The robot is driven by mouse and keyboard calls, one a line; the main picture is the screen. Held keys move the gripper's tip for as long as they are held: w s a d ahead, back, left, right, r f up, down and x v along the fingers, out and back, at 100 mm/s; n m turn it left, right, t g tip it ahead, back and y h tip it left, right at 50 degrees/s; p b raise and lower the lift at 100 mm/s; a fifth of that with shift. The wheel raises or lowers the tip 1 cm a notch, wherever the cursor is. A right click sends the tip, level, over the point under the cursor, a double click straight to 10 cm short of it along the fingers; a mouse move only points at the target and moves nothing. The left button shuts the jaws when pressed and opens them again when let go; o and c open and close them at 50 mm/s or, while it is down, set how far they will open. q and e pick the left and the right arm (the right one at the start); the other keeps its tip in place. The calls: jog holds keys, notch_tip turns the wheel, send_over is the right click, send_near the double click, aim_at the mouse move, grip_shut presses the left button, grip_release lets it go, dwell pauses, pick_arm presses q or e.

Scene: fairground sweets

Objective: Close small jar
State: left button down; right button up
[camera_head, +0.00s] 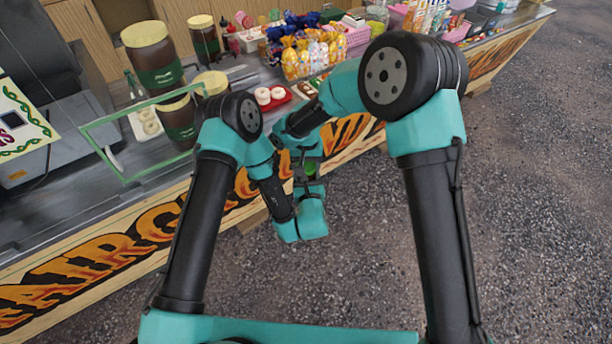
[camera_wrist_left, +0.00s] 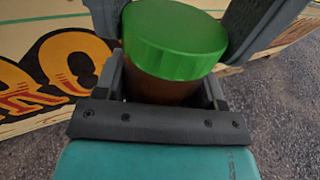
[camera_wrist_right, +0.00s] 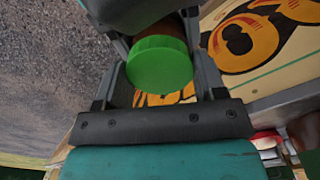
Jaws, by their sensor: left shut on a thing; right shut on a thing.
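The small jar has a brown body (camera_wrist_left: 160,88) and a bright green lid (camera_wrist_left: 175,40). In the left wrist view my left gripper (camera_wrist_left: 163,78) is shut around the brown body. In the right wrist view my right gripper (camera_wrist_right: 160,72) is shut on the green lid (camera_wrist_right: 160,62), with a little of the brown body (camera_wrist_right: 168,28) behind it. The lid sits over the jar's mouth; I cannot tell how tight it is. In the head view only the green lid (camera_head: 310,168) shows clearly, between my two grippers in front of the counter.
The jar is held over open asphalt (camera_head: 370,260), clear of the stall counter (camera_head: 105,205). The counter bears large brown jars (camera_head: 152,57), bagged sweets (camera_head: 310,55), a red tray (camera_head: 272,103) and a green-edged glass guard (camera_head: 105,155).

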jog(key=m, duration=0.4)
jog(key=shift+m, duration=0.3)
jog(key=o, duration=1)
jog(key=shift+r, duration=0.1)
jog(key=shift+r, duration=2.15)
notch_tip(320, 180, up, 2)
jog(key=n, duration=0.8)
jog(key=r+n, duration=0.1)
jog(key=n, duration=0.2)
jog(key=shift+r+n, duration=0.25)
jog(key=shift+n, duration=0.05)
